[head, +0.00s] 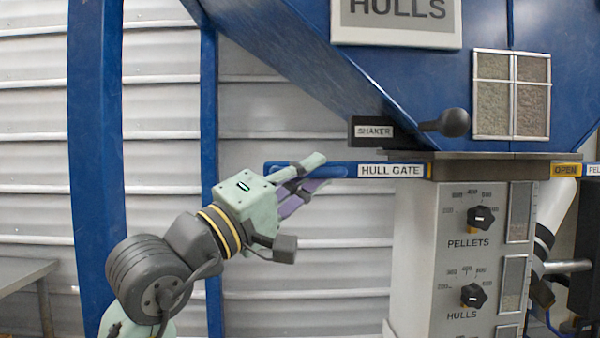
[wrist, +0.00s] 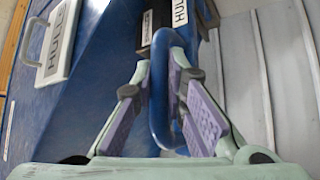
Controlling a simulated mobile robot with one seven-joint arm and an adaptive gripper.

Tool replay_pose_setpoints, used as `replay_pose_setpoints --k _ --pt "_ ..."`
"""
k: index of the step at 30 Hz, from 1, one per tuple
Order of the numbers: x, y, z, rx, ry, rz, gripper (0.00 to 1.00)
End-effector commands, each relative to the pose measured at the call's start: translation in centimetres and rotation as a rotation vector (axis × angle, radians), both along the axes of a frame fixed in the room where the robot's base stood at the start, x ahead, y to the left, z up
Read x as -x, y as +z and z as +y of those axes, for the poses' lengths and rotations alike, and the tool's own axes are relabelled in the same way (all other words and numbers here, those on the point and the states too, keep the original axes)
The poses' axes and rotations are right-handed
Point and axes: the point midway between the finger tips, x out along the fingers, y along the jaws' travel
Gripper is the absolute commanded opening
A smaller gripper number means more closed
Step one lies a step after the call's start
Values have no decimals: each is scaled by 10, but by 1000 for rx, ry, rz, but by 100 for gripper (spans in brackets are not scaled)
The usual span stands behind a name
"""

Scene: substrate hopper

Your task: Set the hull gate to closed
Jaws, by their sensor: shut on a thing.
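The hull gate (head: 345,170) is a flat blue slide sticking out to the left of the hopper's base, with a white HULL GATE label. A yellow OPEN label (head: 566,170) shows at the right side of the base. The gate's left end is a blue loop handle, which fills the middle of the wrist view (wrist: 159,95). My gripper (head: 319,172) is at this handle, with its fingers shut on the loop from both sides. In the wrist view the gripper (wrist: 160,78) has one purple-padded finger on each side of the loop. The fingers hide part of the handle.
The blue hopper (head: 290,60) slopes above my gripper. A black SHAKER box (head: 372,132) with a ball-ended lever (head: 450,123) sits just over the gate. A grey panel (head: 450,270) with PELLETS and HULLS knobs stands below. A blue post (head: 208,120) is behind my arm.

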Motion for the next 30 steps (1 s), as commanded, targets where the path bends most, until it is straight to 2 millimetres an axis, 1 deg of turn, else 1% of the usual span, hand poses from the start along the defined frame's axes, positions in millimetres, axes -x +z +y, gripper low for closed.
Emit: replay_pose_setpoints --k 1,6,7,10,11,19,22,26,30 --pt "1 0 -4 -1 -7 -1 0" --pt "1 0 -4 -3 -9 -1 0" --pt "1 0 -4 -3 -9 -1 14" --pt "1 0 -4 -2 -8 -1 20" --pt "1 0 -4 -3 -8 -2 21" --pt "1 0 -2 -1 -4 -1 21" --pt "4 -2 3 0 -2 -1 21" --pt "15 -10 17 1 -1 -1 21" --pt "33 -22 39 2 -2 0 21"
